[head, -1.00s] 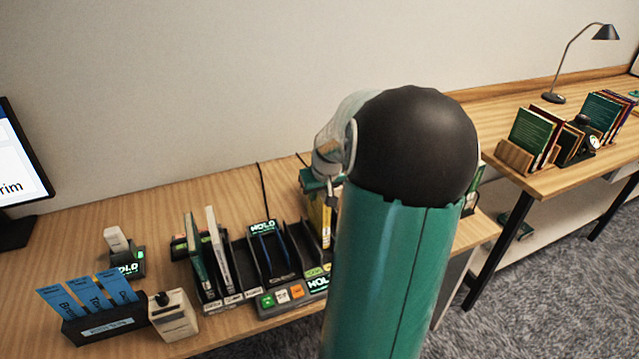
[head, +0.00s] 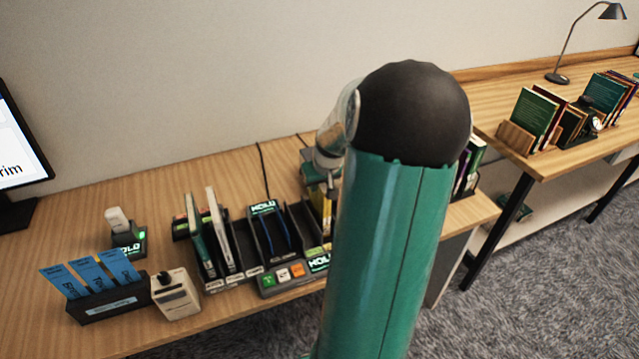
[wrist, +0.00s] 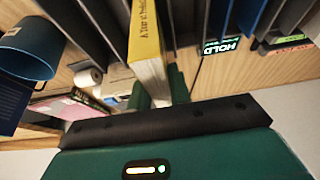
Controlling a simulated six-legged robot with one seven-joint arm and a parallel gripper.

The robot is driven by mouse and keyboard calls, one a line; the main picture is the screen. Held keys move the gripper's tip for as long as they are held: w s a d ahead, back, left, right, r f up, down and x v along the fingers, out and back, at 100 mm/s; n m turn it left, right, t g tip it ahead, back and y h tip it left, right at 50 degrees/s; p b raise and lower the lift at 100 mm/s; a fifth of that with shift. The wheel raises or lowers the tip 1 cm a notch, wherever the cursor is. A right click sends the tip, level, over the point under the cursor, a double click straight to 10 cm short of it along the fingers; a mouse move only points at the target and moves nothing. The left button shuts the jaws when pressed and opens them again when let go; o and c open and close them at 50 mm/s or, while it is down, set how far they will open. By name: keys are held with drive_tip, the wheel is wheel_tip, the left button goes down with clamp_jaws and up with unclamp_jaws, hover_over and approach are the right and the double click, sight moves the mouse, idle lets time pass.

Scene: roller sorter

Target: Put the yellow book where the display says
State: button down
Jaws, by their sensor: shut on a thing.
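The yellow book (head: 326,213) is upright at the right end of the roller sorter (head: 268,283), partly hidden by my arm. My gripper (wrist: 160,92) is shut on it, with green fingers at its near end in the wrist view, where the book's spine (wrist: 144,38) shows black lettering. In the head view my gripper (head: 322,182) is above the book. Whether the book rests on the slot floor is hidden. Another lit display (head: 320,263) is at the sorter's front.
Two upright books (head: 222,235) stand left of the sorter's middle slots. A box of blue cards (head: 105,300), a cream device (head: 175,295) and a monitor (head: 15,150) are farther left. A blue mug (wrist: 28,48) shows in the wrist view. Another desk (head: 500,110) holds books and a lamp.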

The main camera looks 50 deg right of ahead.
drive_tip(key=shift+f, duration=0.55)
drive_tip(key=c, duration=1.2)
unclamp_jaws()
drive_tip(key=v, duration=1.4)
drive_tip(key=shift+w+d, duration=0.1)
drive_tip(key=shift+w, duration=0.05)
